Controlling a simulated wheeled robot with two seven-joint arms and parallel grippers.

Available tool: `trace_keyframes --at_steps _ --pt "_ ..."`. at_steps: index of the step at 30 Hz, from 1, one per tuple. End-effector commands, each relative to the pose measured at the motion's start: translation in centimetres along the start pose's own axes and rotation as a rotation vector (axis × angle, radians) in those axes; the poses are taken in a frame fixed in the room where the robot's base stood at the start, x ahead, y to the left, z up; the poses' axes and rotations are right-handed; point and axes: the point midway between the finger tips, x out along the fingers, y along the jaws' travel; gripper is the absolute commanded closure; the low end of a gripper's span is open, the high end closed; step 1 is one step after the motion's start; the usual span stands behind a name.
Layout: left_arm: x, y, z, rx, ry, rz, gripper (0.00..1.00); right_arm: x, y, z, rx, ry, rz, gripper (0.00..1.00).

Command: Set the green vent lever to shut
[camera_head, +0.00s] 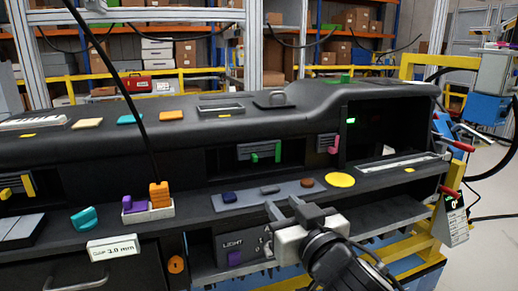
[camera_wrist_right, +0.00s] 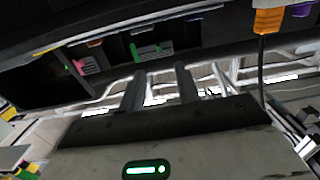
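The green vent lever (camera_head: 265,155) sits on a slatted grey vent (camera_head: 258,149) in the middle recess of the black dashboard. Its green bar runs level, with upright pieces at the right and lower left. The green lever (camera_wrist_right: 150,50) also shows in the right wrist view, beyond the fingertips. My right gripper (camera_head: 283,208) is in front of and below the vent, at the dashboard's lower front edge near the LIGHT panel, apart from the lever. In the wrist view its two fingers (camera_wrist_right: 160,75) stand apart with nothing between them. My left gripper is not in view.
A pink lever (camera_head: 334,144) on another vent is to the right. An orange plug (camera_head: 159,194) with a black cable stands left. Open space lies before the vent.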

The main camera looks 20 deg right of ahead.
Motion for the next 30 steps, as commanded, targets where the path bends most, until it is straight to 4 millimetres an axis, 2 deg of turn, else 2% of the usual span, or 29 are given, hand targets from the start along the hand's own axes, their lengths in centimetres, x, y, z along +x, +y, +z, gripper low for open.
trace_keyframes --at_steps 1,4,8,21,25,30 --pt "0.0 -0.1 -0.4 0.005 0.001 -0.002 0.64 0.1 0.2 -1.4 0.002 0.022 0.011 0.67" --pt "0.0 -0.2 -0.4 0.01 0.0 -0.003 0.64 0.8 0.5 -2.1 0.007 0.037 0.023 0.67" --pt "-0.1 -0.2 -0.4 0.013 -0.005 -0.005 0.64 2.6 0.6 -2.2 0.006 0.037 0.024 0.67" --pt "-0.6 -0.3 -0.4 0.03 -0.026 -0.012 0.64 12.0 0.7 -2.5 0.007 0.035 0.022 0.67" --pt "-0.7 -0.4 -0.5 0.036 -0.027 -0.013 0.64 14.1 0.7 -2.5 0.007 0.035 0.022 0.67" --pt "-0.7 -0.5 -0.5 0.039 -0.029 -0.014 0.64 15.6 0.7 -2.4 0.007 0.034 0.021 0.67"
